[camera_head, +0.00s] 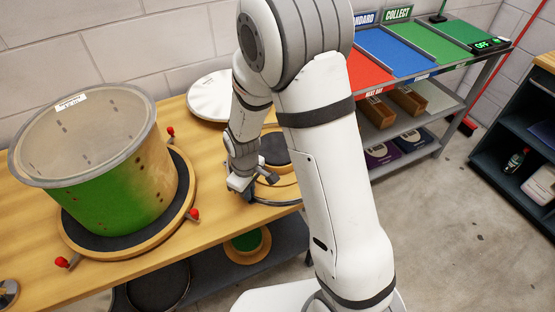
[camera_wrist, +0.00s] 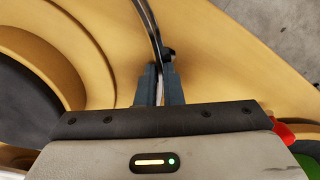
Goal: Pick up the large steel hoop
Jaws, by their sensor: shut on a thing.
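The steel hoop (camera_wrist: 149,24) shows in the wrist view as a thin, curved metal band running up from between my fingers, with a small dark fitting on it. In the head view part of the hoop (camera_head: 277,203) shows as a thin dark rim by the round wooden stand; my arm hides much of the rest. My gripper (camera_wrist: 159,80) is shut on the band at the front of the bench; it also shows in the head view (camera_head: 243,186). I cannot tell whether the hoop touches the wood.
A green and wood drum shell (camera_head: 115,180) stands left on a round base with red knobs (camera_head: 193,214). A white drumhead (camera_head: 211,96) lies behind my gripper. A shelf rack with red, blue and green trays (camera_head: 395,50) stands back right. Grey floor lies open at right.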

